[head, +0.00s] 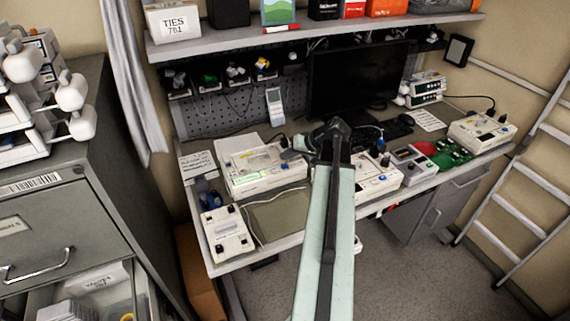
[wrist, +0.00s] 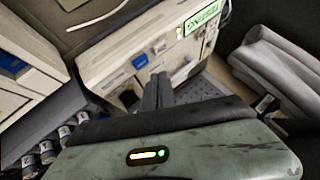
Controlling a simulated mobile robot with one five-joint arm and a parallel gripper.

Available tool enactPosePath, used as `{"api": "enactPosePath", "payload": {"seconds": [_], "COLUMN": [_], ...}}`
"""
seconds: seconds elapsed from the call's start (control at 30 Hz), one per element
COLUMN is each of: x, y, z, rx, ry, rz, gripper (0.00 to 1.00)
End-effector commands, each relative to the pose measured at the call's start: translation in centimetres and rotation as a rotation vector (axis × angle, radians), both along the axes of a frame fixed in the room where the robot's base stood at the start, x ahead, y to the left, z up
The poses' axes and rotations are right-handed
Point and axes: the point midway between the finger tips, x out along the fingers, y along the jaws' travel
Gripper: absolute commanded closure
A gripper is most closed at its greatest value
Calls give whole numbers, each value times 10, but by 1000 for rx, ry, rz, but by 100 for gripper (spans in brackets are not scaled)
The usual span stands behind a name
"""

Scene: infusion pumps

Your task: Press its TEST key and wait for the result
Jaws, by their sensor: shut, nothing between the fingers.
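A cream tester (head: 262,180) with a lit green display and a blue key on its front stands on the bench left of centre. A cream device fills the upper middle of the wrist view (wrist: 120,52). There it has a lit green display (wrist: 203,19), a small lit yellow lamp and a blue key (wrist: 159,46). The display's text is tilted and I cannot read it; I cannot read a TEST label either. My gripper (wrist: 158,78) is shut and empty, its tips just short of the device's front in that view. I cannot tell whether they touch it. My gripper also shows in the head view (head: 294,152).
Other cream instruments stand close by: a small one at the front left (head: 227,232), one right of my arm (head: 378,178), one at the far right (head: 481,132). A dark monitor (head: 355,82) stands behind. A shelf (head: 310,32) overhangs. A grey cabinet (head: 60,200) stands left.

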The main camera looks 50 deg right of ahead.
Motion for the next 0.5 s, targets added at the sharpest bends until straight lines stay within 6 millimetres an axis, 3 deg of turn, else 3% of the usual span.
{"api": "enactPosePath", "payload": {"seconds": [0.03,0.3,0.5], "x": [0,0,0], "y": [0,0,0], "z": [12,37,37], "rx": [0,0,0], "ry": [0,0,0], "rz": [0,0,0], "gripper": [100,100,100]}}
